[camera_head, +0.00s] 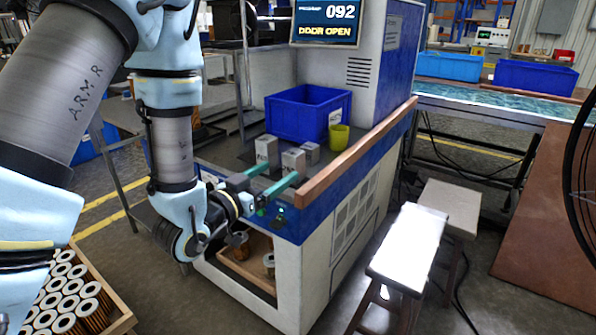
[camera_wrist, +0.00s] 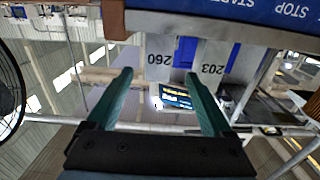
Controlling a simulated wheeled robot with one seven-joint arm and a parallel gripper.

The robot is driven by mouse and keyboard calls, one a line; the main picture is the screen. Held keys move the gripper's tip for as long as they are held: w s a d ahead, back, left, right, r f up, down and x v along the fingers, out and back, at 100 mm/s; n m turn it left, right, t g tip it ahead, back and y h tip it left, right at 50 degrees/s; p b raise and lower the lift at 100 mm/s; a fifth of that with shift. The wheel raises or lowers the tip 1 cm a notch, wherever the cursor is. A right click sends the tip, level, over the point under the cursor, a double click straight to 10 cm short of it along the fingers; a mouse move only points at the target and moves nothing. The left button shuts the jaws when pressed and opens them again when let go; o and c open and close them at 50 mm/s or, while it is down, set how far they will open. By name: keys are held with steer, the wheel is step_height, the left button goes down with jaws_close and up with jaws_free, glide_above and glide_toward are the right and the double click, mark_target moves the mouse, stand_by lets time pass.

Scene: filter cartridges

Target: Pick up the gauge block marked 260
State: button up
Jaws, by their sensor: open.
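The gauge block marked 260 (camera_wrist: 160,62) is a grey upright block, its number upside down in the wrist view. It stands ahead of my gripper (camera_wrist: 158,76), roughly in line with the gap between the two green fingers. A second block, marked 203 (camera_wrist: 212,60), is beside it, past the right finger. In the head view my gripper (camera_head: 283,169) is open and empty, its fingers reaching over the machine's top. The front block (camera_head: 293,160) there appears to be the 260 one, with the 203 block (camera_head: 266,149) to its left. Contact with the fingers cannot be told.
A blue bin (camera_head: 308,113) and a yellow-green cup (camera_head: 339,135) are farther back. A wooden rail (camera_head: 358,155) runs along the machine's right edge. A screen (camera_head: 326,22) reads DOOR OPEN.

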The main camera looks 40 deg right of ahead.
mark_target(288, 164)
steer(key=b+x, duration=0.2)
steer(key=b, duration=0.1)
steer(key=shift+d+f, duration=0.1)
steer(key=shift+f, duration=0.15)
steer(key=shift+w+d+r+p, duration=0.15)
steer(key=shift+d+r+p, duration=0.05)
steer(key=shift+d, duration=0.3)
steer(key=shift+w+d+r+p, duration=0.15)
steer(key=shift+d, duration=0.4)
steer(key=shift+r+p+x, duration=0.15)
steer(key=shift+p+x, duration=0.35)
steer(key=shift+x, duration=0.95)
steer(key=shift+r+p+x, duration=0.1)
steer(key=shift+p+x, duration=0.35)
steer(key=shift+x, duration=1)
steer(key=shift+s, duration=0.15)
jaws_close()
